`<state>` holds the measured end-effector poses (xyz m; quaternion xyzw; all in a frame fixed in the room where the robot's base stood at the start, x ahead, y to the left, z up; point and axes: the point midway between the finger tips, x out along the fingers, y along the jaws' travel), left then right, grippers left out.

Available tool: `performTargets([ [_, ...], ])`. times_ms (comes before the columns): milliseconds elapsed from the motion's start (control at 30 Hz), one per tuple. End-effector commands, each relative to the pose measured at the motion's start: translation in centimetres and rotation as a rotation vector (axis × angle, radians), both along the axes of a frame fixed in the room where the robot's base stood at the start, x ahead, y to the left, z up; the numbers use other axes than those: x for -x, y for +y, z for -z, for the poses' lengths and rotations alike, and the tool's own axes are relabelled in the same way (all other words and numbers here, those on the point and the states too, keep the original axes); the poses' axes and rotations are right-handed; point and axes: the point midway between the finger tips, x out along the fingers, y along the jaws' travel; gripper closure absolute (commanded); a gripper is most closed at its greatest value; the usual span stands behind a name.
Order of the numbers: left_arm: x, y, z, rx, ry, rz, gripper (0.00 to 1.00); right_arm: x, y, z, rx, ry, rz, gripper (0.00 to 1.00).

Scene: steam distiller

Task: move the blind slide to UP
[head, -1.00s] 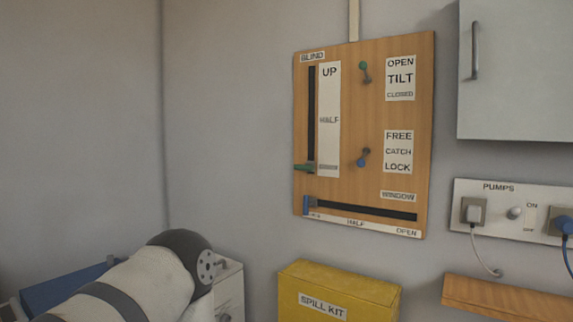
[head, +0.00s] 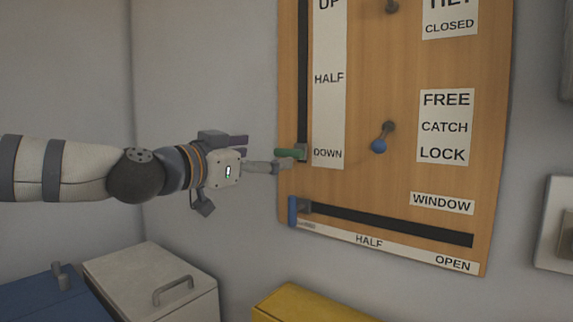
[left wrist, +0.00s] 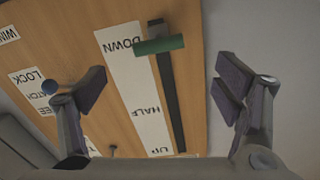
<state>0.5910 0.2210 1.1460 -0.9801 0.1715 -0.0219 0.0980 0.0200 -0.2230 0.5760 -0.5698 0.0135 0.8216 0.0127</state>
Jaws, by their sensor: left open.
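The blind slide's green handle (head: 290,153) sits at the bottom of the vertical black slot (head: 303,75), beside the DOWN label (head: 327,153). My left gripper (head: 264,154) is open and empty just left of the handle, its fingers pointing right. One fingertip overlaps the handle's lower edge in the head view; I cannot tell if they touch. In the left wrist view, the green handle (left wrist: 160,45) lies across the gap between the spread fingers of the left gripper (left wrist: 163,88), with the board behind. UP is at the slot's other end. My right gripper is not in view.
The wooden board (head: 400,70) also carries a blue-knobbed lever (head: 379,145) by FREE, CATCH and LOCK, and a blue window handle (head: 293,210) close below the green one. A yellow box (head: 305,305) and white cabinet (head: 150,275) stand below.

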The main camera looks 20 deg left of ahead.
Motion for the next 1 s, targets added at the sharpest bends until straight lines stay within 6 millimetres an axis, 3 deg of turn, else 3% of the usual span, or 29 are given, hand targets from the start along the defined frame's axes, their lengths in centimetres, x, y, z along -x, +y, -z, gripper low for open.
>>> performTargets([
  [33, -1.8, -0.6, 2.0, -0.003, 0.021, 0.001, 0.17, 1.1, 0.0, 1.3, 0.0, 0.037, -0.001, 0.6],
  [300, -6.6, -2.4, 0.7, 0.001, 0.01, 0.0, 0.17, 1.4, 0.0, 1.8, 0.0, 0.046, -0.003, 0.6],
  [667, -7.5, -2.8, 0.5, 0.002, 0.007, 0.002, 0.17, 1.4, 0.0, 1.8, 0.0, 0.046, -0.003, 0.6],
  [967, -7.5, -2.8, 0.5, 0.002, 0.007, 0.001, 0.82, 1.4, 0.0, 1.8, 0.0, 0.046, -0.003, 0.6],
  [1000, -7.5, -2.7, 0.5, 0.002, 0.007, 0.0, 0.84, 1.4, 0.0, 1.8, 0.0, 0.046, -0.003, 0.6],
])
